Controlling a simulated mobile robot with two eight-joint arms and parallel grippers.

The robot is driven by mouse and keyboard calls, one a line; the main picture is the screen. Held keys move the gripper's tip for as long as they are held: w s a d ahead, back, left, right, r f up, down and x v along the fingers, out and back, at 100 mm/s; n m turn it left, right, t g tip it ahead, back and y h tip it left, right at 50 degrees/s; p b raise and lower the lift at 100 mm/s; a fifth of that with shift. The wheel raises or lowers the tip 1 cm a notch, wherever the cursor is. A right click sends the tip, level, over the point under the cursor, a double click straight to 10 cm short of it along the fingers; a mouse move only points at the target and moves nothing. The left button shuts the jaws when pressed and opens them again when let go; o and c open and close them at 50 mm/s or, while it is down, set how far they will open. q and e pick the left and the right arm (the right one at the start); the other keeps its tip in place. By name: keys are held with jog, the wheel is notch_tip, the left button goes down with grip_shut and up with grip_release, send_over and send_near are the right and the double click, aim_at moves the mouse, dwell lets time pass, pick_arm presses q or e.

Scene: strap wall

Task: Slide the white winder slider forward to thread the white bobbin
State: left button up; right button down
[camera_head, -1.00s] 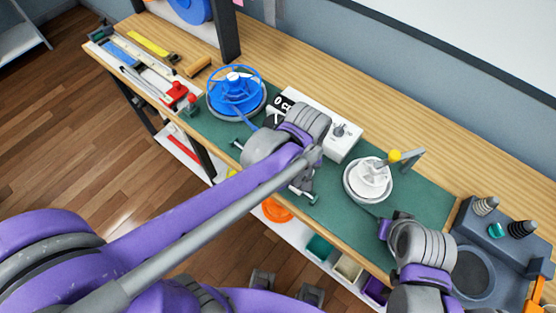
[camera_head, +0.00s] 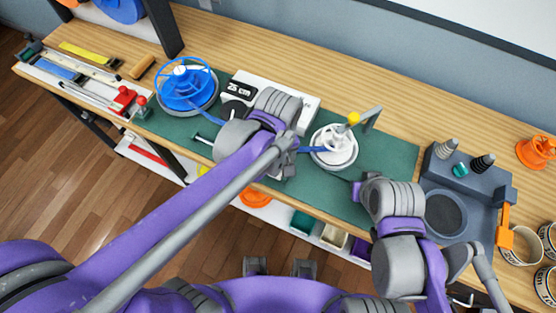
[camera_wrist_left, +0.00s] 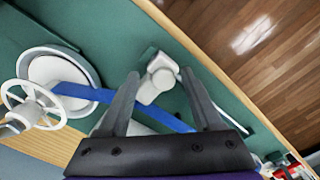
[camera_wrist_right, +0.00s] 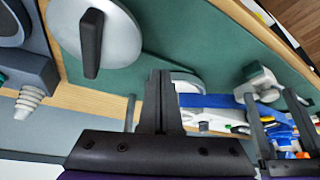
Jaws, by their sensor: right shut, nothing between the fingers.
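The white bobbin (camera_head: 334,146) stands on the green mat, a yellow knob beside its top; its spoked wheel shows in the left wrist view (camera_wrist_left: 38,100). A blue strap (camera_wrist_left: 85,92) runs from the bobbin beneath my left gripper. My left gripper (camera_wrist_left: 165,85) is open above the mat. A pale block with a round knob (camera_wrist_left: 156,80) lies beyond its fingertips; I cannot tell whether this is the winder slider. My right gripper (camera_wrist_right: 160,78) is shut and empty, right of the bobbin and near a pale disc (camera_wrist_right: 120,35) with a dark upright piece.
A blue spool (camera_head: 187,85) stands at the left of the mat. A white box reading "25 cm" (camera_head: 240,90) is behind my left arm. A dark grey station (camera_head: 470,185) stands at right. Tools lie at far left. The bench's back strip is mostly clear.

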pick_arm(q)
jog(key=shift+a, duration=0.1)
notch_tip(320, 180, up, 11)
jog(key=shift+p, duration=0.45)
jog(key=shift+f, duration=0.15)
dwell(0.3)
jog(key=s+a+f+m+t, duration=0.2)
jog(key=a+f, duration=0.2)
jog(key=a, duration=0.4)
jog(key=s+a+f+m+t, duration=0.2)
jog(key=a+f+t, duration=0.1)
jog(key=a, duration=0.5)
jog(key=shift+s+f+t, duration=0.3)
jog(key=shift+s+f, duration=0.05)
jog(key=shift+f, duration=0.5)
